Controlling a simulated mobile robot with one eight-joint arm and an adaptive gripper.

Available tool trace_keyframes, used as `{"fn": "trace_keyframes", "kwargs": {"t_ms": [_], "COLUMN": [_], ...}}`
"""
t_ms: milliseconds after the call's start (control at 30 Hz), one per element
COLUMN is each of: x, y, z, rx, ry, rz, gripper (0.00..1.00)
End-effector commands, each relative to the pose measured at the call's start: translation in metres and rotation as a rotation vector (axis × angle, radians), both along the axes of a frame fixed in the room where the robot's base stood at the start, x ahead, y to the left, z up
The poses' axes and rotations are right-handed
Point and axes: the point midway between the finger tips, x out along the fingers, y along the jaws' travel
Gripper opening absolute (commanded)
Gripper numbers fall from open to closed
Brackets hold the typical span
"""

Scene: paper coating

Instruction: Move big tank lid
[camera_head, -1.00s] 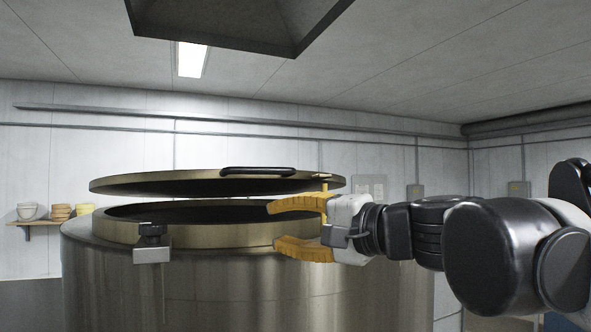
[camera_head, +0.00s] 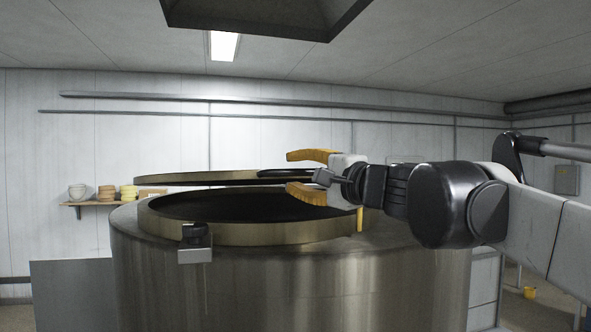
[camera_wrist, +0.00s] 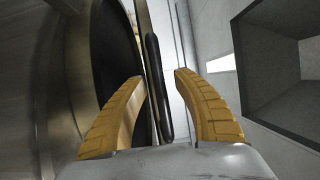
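The big tank (camera_head: 290,275) is a wide metal cylinder with a raised round rim and a dark open mouth. Its lid (camera_head: 190,178) is a flat brass-coloured disc, seen nearly edge-on above the rim with a gap between them. A black bar handle (camera_head: 285,172) is on the lid's top; it also shows in the wrist view (camera_wrist: 154,80). My gripper (camera_head: 288,173) has orange fingers spread above and below the handle's level. In the wrist view my gripper (camera_wrist: 158,82) is open, with the handle lying between the fingers; contact cannot be told.
A grey clamp (camera_head: 195,245) juts from the tank's front. A thin yellowish post (camera_head: 360,220) stands at the rim's right. A dark hood (camera_head: 265,15) hangs overhead. A wall shelf (camera_head: 100,203) with bowls is at the back left.

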Motion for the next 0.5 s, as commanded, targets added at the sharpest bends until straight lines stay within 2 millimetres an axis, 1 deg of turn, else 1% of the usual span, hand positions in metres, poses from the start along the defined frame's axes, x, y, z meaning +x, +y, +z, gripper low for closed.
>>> {"fn": "trace_keyframes", "kwargs": {"t_ms": [233,267,300,367,500], "x": [0.0006,0.0006,0.0005,0.0005,0.0004], "y": [0.0003,0.0003,0.0002,0.0002,0.0002], "z": [-0.0004,-0.0004,-0.0004,-0.0004,-0.0003], "rx": [0.0,0.0,0.0,0.0,0.0], "ry": [0.0,0.0,0.0,0.0,0.0], "rz": [0.0,0.0,0.0,0.0,0.0], "gripper": [0.36,0.29,0.16,0.0,0.0]}}
